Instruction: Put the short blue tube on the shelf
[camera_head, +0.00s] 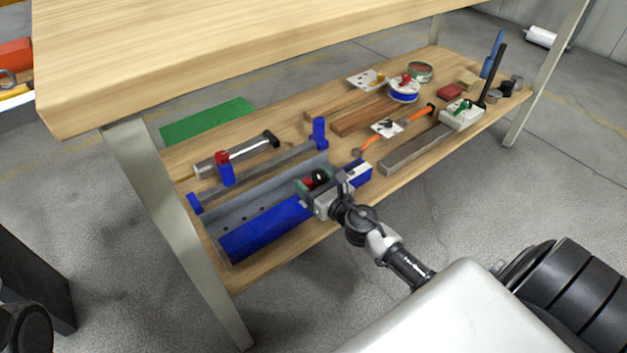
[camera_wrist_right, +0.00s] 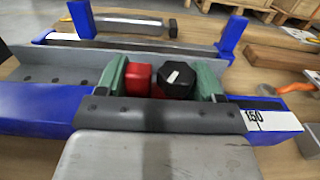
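A blue square-sided tube (camera_head: 262,230) lies on the wooden lower shelf (camera_head: 285,263), along its front edge. In the right wrist view, blue parts of it show to the left (camera_wrist_right: 30,108) and right; the right end carries a white label (camera_wrist_right: 268,118). My right gripper hides its middle, so I cannot tell whether this is one piece. My right gripper (camera_head: 315,181) is over it with its green fingers wide apart. A red block (camera_wrist_right: 138,79) and a black knob (camera_wrist_right: 176,80) show between the fingers; contact is unclear. My left gripper is not in view.
The wooden tabletop (camera_head: 240,40) overhangs the shelf, with a metal leg (camera_head: 180,220) at left. Behind the tube lie a grey angle profile (camera_head: 262,192), a blue-ended clamp (camera_head: 319,130) and a hammer (camera_head: 235,153). Tools and a grey bar (camera_head: 415,148) fill the right side.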

